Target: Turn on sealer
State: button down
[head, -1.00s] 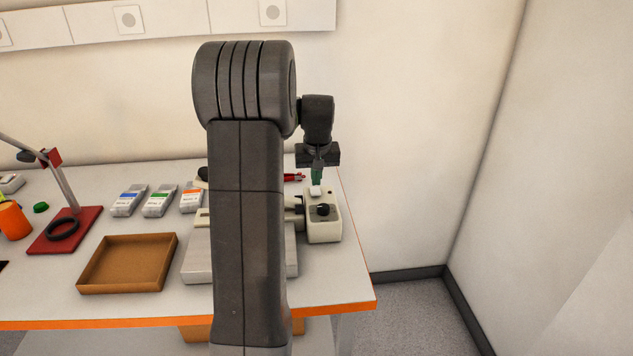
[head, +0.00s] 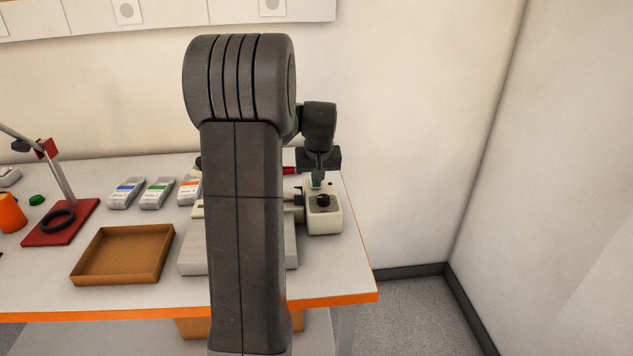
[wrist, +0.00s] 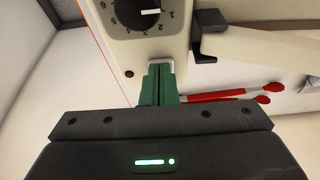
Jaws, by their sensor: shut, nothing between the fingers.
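The sealer (head: 324,223) is a cream-white box with a black dial at the right end of the table. In the wrist view its numbered dial (wrist: 142,12) shows at the top, on the sealer's face (wrist: 112,45). A small white switch (wrist: 167,61) shows just beyond my green fingertips, which hide most of it. My gripper (head: 317,185) points down over the back part of the sealer. In the wrist view my gripper (wrist: 160,70) has its fingers together with nothing between them. The tips appear to be at the switch; contact cannot be told for sure.
Red-handled pliers or a similar tool (wrist: 225,96) lie beside the sealer. A brown tray (head: 123,255), several labelled pouches (head: 157,193) and a red-based stand (head: 60,222) are to the left. My arm hides part of the sealer's left side.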

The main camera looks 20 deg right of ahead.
jog(key=shift+w+r, duration=0.15)
jog(key=shift+w, duration=0.05)
jog(key=shift+w+d+r+p, duration=0.2)
jog(key=shift+w+r+p, duration=0.1)
jog(key=shift+w+p, duration=0.35)
jog(key=v, duration=1.3)
jog(key=shift+s+r+b, duration=0.25)
jog(key=shift+r+b, duration=0.1)
jog(key=shift+b, duration=0.05)
